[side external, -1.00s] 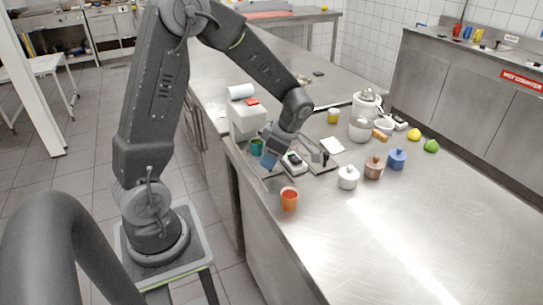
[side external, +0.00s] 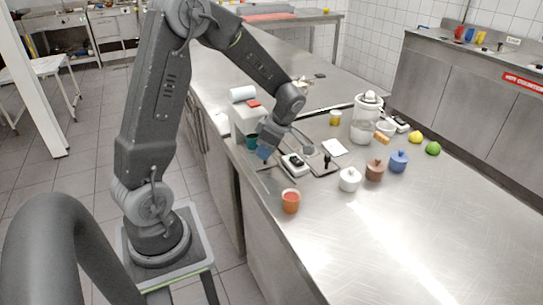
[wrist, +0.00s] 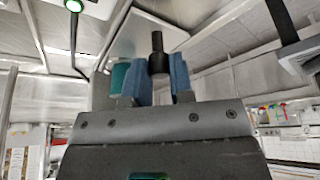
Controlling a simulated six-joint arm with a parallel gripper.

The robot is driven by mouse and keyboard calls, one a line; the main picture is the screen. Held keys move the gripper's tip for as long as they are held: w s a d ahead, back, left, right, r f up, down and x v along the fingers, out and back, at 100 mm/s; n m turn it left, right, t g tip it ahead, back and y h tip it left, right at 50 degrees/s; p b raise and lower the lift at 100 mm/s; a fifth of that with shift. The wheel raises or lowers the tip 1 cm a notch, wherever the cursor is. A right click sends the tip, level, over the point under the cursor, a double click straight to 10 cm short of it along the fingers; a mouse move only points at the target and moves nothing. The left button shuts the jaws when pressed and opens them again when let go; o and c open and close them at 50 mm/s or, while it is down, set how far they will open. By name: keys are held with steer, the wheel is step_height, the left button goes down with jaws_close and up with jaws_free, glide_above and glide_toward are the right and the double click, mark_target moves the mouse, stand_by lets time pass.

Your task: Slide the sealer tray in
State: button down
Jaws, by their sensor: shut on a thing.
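The sealer (side external: 248,119) is a pale box with a red part on top, at the left edge of the steel counter in the side view. My gripper (side external: 264,152) is low in front of it, its blue fingertips pointing down. In the wrist view my gripper (wrist: 160,76) has its two blue pads closed on a short black upright handle (wrist: 157,43). The tray itself is hard to make out; my gripper and wrist cover much of the sealer's front.
A teal cup (side external: 251,143) stands close beside my gripper. A small black-and-white device (side external: 294,163) lies just right of my gripper. Lidded pots (side external: 349,180) stand farther right; the near right counter is clear.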

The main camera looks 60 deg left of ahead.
steer(key=shift+a, duration=0.35)
steer(key=c, duration=1)
jaws_free()
steer(key=shift+d, duration=0.1)
steer(key=v, duration=1.4)
steer(key=s+d+r+m+t+h, duration=0.3)
steer(key=s+d+m+t, duration=0.5)
steer(key=s+d+m, duration=0.7)
steer(key=d+m, duration=0.1)
steer(key=m, duration=1.1)
steer(key=shift+t, duration=0.4)
